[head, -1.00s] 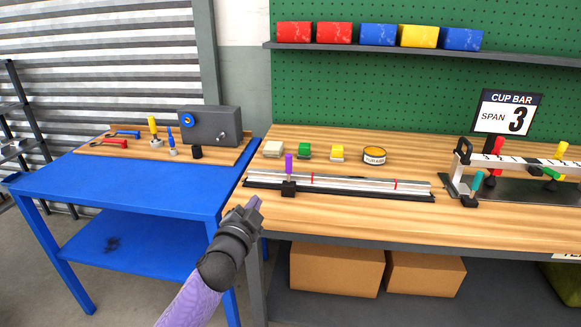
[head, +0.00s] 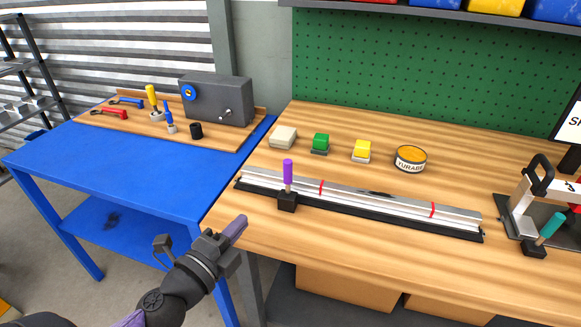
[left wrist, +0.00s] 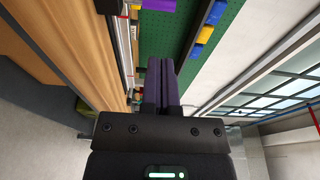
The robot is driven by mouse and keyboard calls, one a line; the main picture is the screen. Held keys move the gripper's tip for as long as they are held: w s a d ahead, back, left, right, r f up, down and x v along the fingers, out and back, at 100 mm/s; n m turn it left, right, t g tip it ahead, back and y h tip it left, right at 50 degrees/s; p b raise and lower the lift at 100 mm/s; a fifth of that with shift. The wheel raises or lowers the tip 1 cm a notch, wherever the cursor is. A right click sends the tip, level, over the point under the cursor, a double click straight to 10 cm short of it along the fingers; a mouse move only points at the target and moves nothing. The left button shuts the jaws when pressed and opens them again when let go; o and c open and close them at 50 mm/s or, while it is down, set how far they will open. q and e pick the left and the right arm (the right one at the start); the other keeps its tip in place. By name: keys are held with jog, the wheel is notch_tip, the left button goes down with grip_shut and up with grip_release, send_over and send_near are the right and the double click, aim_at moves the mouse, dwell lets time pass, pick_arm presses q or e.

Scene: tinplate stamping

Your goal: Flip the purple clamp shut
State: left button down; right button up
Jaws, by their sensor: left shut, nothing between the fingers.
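The purple clamp (head: 288,172) has an upright purple handle on a black base. It stands at the left part of a silver rail (head: 360,203) with red marks, on the wooden bench. My left gripper (head: 238,226) is shut and empty, in front of the bench's front edge, to the lower left of the clamp and apart from it. In the left wrist view its two dark fingers (left wrist: 162,80) lie together, and a purple piece (left wrist: 158,4) shows at the top edge. My right gripper is not in view.
Behind the rail stand a cream block (head: 283,137), a green block (head: 320,143), a yellow block (head: 361,151) and a round orange tin (head: 410,158). A fixture with a teal-handled clamp (head: 550,227) is at the right. A blue table (head: 110,160) stands at the left.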

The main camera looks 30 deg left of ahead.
pick_arm(q)
send_near(285, 174)
jog(key=w, duration=0.7)
jog(key=shift+a, duration=0.1)
jog(key=shift+w, duration=0.25)
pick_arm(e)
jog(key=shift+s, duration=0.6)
